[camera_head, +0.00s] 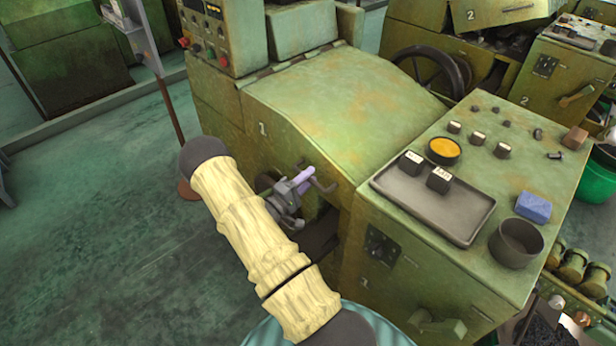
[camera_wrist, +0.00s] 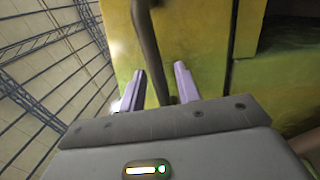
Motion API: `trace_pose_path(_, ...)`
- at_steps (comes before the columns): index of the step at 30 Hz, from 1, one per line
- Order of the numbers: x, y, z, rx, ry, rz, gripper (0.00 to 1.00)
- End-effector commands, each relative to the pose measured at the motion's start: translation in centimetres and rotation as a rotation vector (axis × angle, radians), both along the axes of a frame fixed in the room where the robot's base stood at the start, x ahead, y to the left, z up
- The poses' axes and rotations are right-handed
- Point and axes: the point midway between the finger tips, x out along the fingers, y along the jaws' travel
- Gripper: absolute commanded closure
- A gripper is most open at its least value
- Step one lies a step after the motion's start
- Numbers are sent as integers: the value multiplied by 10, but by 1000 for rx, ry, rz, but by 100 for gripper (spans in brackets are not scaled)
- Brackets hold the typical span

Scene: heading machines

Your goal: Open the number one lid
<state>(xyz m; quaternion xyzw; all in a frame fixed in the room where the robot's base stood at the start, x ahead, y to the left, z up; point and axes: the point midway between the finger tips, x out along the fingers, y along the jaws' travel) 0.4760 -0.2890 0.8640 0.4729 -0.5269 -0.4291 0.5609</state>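The number one lid (camera_head: 340,100) is the worn green, sloping cover of the machine marked "1", and it looks shut. A dark bar handle (camera_head: 325,187) sticks out from its front lower edge. My gripper (camera_head: 304,181), with pale purple fingers, is at this handle. In the wrist view the handle (camera_wrist: 149,45) runs down between the two fingers of my gripper (camera_wrist: 158,88), with gaps visible on both sides. The fingers are apart and the gripper is open around the bar. My arm hides part of the machine's front in the head view.
A control desk to the right carries a grey tray (camera_head: 400,199), a yellow button (camera_head: 443,150), a dark cup (camera_head: 516,243) and a blue block (camera_head: 533,207). A handwheel (camera_head: 430,70) is behind the lid. A pole (camera_head: 172,110) stands at left. The green floor (camera_head: 90,230) at left is clear.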

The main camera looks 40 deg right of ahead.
Motion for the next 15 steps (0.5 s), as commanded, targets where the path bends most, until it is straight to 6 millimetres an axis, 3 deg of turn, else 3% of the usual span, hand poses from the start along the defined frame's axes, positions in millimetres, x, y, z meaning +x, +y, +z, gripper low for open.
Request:
trace_pose_path(10, 0, -4, 1, 0, 0, 0, 69)
trace_pose_path(15, 0, -4, 1, 0, 1, 0, 100)
